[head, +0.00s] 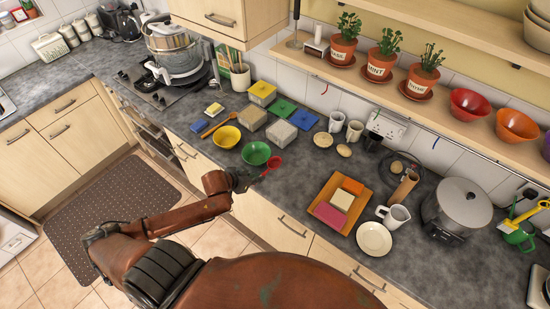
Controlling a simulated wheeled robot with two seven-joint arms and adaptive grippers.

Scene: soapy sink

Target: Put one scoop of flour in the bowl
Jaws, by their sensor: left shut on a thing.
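My left gripper (254,178) is at the counter's front edge, shut on a red scoop (275,162). The scoop's cup is close to the right side of a green bowl (256,153); I cannot tell whether it touches the bowl or holds anything. A yellow bowl (226,137) sits to the left of the green one. Behind the bowls stand two square containers with pale, greyish tops, one on the left (252,118) and one on the right (281,132). I cannot tell which holds flour. My right gripper is out of view.
Blue (304,119), green (282,107) and yellow (262,91) square pieces lie around the containers. A wooden spoon (215,128) lies left of the yellow bowl. An orange tray (329,219), a white mug (393,216) and a plate (373,239) are to the right.

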